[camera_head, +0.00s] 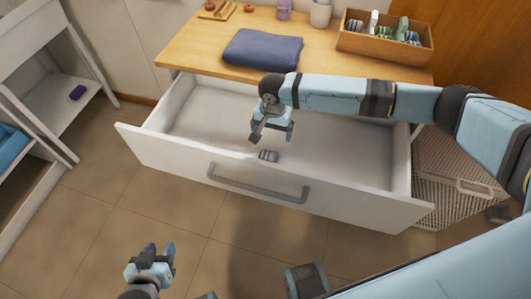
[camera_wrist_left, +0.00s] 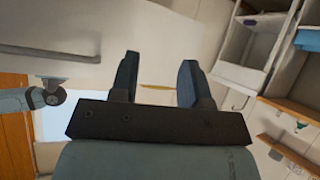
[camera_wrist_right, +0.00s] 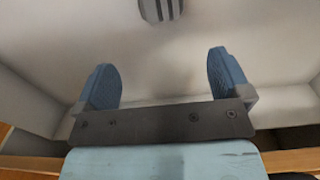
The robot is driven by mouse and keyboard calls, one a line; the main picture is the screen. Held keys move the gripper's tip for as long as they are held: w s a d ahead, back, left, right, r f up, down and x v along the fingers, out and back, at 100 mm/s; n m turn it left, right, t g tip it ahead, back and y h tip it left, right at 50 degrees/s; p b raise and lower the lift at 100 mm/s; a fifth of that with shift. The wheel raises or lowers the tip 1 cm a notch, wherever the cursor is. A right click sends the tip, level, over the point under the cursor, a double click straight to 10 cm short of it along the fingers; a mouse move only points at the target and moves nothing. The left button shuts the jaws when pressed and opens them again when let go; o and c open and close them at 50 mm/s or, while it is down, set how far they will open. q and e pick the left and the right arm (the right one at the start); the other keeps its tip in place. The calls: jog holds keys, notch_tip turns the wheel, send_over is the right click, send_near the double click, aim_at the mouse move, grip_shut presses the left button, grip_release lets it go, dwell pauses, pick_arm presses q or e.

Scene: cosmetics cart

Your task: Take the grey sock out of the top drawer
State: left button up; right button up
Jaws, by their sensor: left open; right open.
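The top drawer (camera_head: 190,185) is pulled open below the wooden dresser top, its handle (camera_head: 258,185) on the front. The grey sock (camera_head: 268,156) lies on the drawer floor close behind the front panel; in the right wrist view a grey striped sock (camera_wrist_right: 160,8) shows at the top edge. My right gripper (camera_head: 271,138) is open and empty, inside the drawer area, a little behind the sock and apart from it. My left gripper (camera_head: 160,252) is open and empty, in front of the drawer, above the tiled floor.
A folded blue cloth (camera_head: 262,49) and a wooden box (camera_head: 385,42) with rolled items stand on the dresser top (camera_head: 190,50). A woven basket (camera_head: 455,185) is at the right of the drawer. A white shelf unit (camera_head: 60,100) stands at the left. The drawer floor is otherwise bare.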

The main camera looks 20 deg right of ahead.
aim_at(270, 153)
jog(key=f, duration=0.6)
jog(key=shift+s+b, duration=0.3)
jog(key=shift+b, duration=0.05)
jog(key=shift+w+a+f+b, duration=0.1)
jog(key=shift+f+b, duration=0.1)
jog(key=shift+f, duration=0.75)
jog(key=shift+w+a+f+b, duration=0.1)
jog(key=shift+a+f+b, duration=0.1)
jog(key=shift+f, duration=0.8)
jog(key=shift+w+a+f+b, duration=0.1)
jog(key=shift+f+b, duration=0.1)
jog(key=shift+f, duration=0.75)
jog(key=c, duration=1)
